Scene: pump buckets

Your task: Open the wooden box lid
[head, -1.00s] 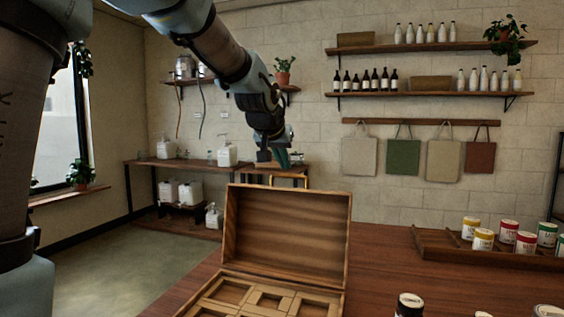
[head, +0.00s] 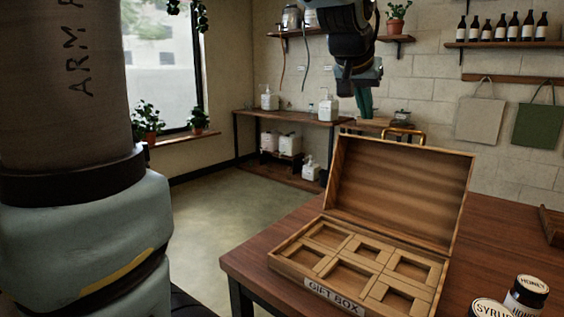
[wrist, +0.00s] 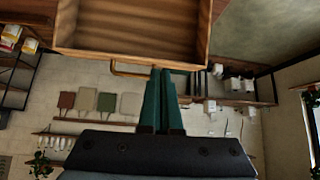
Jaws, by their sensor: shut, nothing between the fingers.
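The wooden gift box (head: 335,296) stands on the table with its lid (head: 398,190) raised upright at the back. Its inside shows several empty square compartments. A brass handle (head: 403,134) shows at the lid's top edge. My gripper (head: 366,108) is above and behind the lid, fingers pointing down, apart from the lid in the head view. In the wrist view the green fingers (wrist: 160,75) are together and empty, with the lid (wrist: 135,30) and its brass handle (wrist: 128,71) just beyond the tips.
A honey jar (head: 527,294) and a syrup jar (head: 490,308) stand on the table right of the box. Shelves and a side table line the back wall. Open floor lies to the left.

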